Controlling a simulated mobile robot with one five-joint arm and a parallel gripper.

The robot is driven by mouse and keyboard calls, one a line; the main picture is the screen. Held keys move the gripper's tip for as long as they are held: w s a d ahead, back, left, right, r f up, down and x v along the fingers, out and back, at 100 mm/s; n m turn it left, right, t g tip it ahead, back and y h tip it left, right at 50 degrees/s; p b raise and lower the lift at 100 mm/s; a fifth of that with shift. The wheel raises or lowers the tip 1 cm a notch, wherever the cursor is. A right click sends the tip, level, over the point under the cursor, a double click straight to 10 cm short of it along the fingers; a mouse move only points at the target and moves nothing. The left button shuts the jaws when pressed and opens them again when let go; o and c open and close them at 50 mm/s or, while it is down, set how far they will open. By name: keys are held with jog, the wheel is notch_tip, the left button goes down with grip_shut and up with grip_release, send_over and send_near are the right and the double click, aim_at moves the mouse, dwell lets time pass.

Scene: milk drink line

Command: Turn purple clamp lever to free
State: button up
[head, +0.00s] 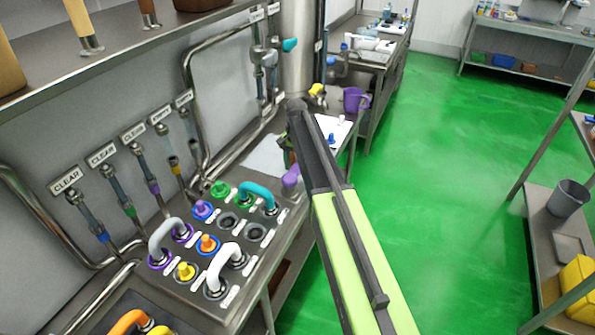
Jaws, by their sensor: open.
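A purple lever-like part (292,177) shows at the right edge of the steel bench, just left of my dark forearm. It looks like the purple clamp lever, but its clamp and exact setting are too small to tell. My lime and dark arm reaches forward over the bench edge. My gripper (289,150) hangs at the arm's far end, small and partly hidden by the arm. It is open, and it appears just above and behind the purple part. I cannot tell whether they touch.
A panel of coloured ports (228,222) with white and teal hose bends fills the bench at left. Hoses with "CLEAR" tags (66,180) hang on the wall. A purple jug (354,100) stands beyond. The green floor (440,160) is open to the right, before a shelf rack (545,215).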

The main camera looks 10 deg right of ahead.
grip_shut()
dwell(0.3)
dwell(1.0)
